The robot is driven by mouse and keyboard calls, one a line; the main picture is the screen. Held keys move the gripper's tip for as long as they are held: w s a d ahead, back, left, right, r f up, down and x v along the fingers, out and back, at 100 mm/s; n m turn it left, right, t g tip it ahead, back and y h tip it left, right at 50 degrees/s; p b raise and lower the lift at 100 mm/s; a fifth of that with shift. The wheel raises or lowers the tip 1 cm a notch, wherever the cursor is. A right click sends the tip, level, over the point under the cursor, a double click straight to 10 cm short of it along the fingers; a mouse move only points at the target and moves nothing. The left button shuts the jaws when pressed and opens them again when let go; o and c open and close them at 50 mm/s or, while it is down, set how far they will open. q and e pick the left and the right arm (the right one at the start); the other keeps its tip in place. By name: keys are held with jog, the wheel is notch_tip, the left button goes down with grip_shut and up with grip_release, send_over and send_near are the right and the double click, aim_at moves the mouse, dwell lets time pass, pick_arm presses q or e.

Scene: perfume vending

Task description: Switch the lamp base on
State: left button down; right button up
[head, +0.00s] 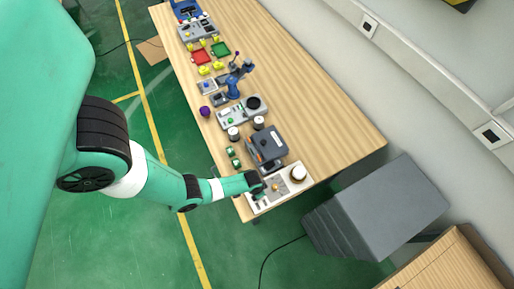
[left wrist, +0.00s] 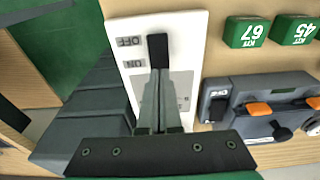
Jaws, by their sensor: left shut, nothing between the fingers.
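The lamp base (head: 268,203) is a white panel at the near end of the wooden table, with a round white-topped part (head: 298,173) on it. In the left wrist view its white plate (left wrist: 188,28) carries upside-down OFF and ON labels beside a black switch (left wrist: 157,48). My left gripper (left wrist: 160,74) is shut and empty, its fingertips at the lower end of the black switch, by the ON label. I cannot tell whether they touch it. In the head view this gripper (head: 257,186) is over the panel's left part. My right gripper is not in view.
A dark grey device (head: 267,145) stands beside the lamp base; it also shows in the wrist view (left wrist: 262,108). A large grey box (head: 375,205) stands right of the table. The table's right side is clear.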

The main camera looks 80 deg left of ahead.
pick_arm(q)
jog(key=shift+f+b, duration=0.95)
jog(key=shift+f, duration=0.1)
dwell(0.8)
jog(key=shift+r, duration=0.1)
notch_tip(320, 180, up, 5)
jog(key=p, duration=0.5)
notch_tip(320, 180, up, 2)
jog(key=shift+p, duration=0.65)
